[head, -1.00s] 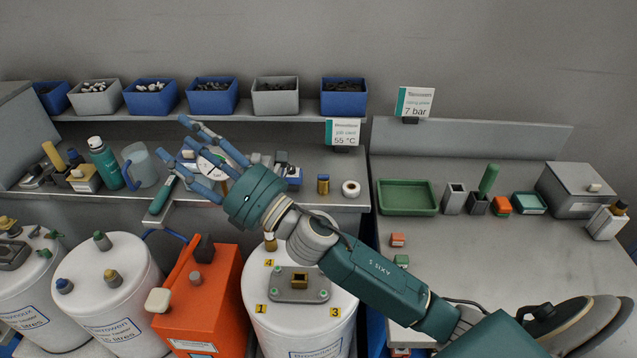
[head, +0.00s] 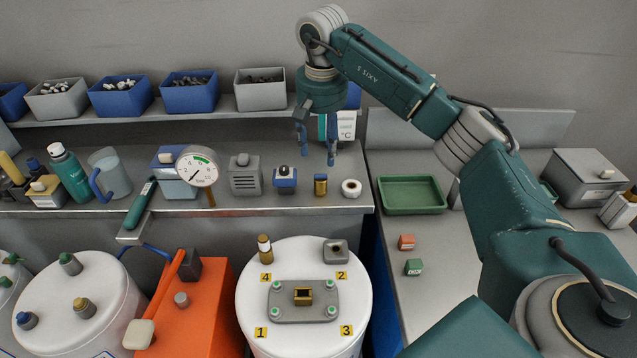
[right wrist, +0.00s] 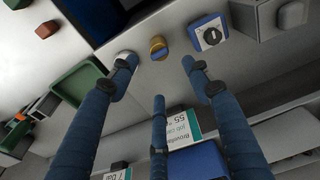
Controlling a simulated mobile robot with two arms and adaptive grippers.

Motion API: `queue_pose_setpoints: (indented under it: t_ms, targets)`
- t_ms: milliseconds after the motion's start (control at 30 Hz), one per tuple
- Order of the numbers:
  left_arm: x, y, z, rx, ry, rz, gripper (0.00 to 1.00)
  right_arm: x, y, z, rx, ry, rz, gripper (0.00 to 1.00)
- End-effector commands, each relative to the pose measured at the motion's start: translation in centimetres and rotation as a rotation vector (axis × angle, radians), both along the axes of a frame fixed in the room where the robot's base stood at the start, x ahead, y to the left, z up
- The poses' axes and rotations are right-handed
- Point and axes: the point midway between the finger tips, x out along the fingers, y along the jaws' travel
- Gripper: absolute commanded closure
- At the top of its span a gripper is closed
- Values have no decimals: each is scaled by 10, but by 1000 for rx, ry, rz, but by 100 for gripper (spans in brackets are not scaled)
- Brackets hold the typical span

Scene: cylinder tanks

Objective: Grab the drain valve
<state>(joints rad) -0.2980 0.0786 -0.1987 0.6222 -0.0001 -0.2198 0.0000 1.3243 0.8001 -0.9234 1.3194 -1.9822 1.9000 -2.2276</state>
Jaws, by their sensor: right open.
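No part is labelled as the drain valve, so I cannot tell for sure which it is. A blue block with a dark round knob (head: 284,180) stands on the back bench; it also shows in the right wrist view (right wrist: 208,33). Beside it stand a gold-and-dark cylinder (head: 320,185) and a white ring (head: 351,188). On the white tank are a brown-and-gold fitting (head: 265,248) and a grey block with a hole (head: 336,250). My right gripper (head: 317,148) is open, empty and pointing down above the cylinder, apart from it. My left gripper is out of view.
A pressure gauge (head: 197,168) and a grey vented box (head: 244,175) stand left of the blue block. A green tray (head: 411,194) lies to the right.

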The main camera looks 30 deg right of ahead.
Motion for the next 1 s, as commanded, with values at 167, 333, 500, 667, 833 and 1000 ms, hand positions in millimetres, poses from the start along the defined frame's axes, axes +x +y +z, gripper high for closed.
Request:
queue_pose_setpoints:
  t_ms: [167, 333, 500, 667, 833, 1000]
  targets:
    - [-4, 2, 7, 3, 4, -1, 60, 2, -1, -29, 1, 4, 1, 51]
    - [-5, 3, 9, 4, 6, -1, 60, 4, -1, -44, 3, 2, 2, 51]
    - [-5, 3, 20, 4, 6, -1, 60, 3, -1, -62, 3, 6, 2, 51]
    - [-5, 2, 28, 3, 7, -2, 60, 5, -2, -86, 5, 4, 0, 51]
    - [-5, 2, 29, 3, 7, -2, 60, 7, -3, -96, 4, 0, 2, 51]
    - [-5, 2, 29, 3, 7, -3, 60, 7, -3, -97, 4, -1, 1, 51]
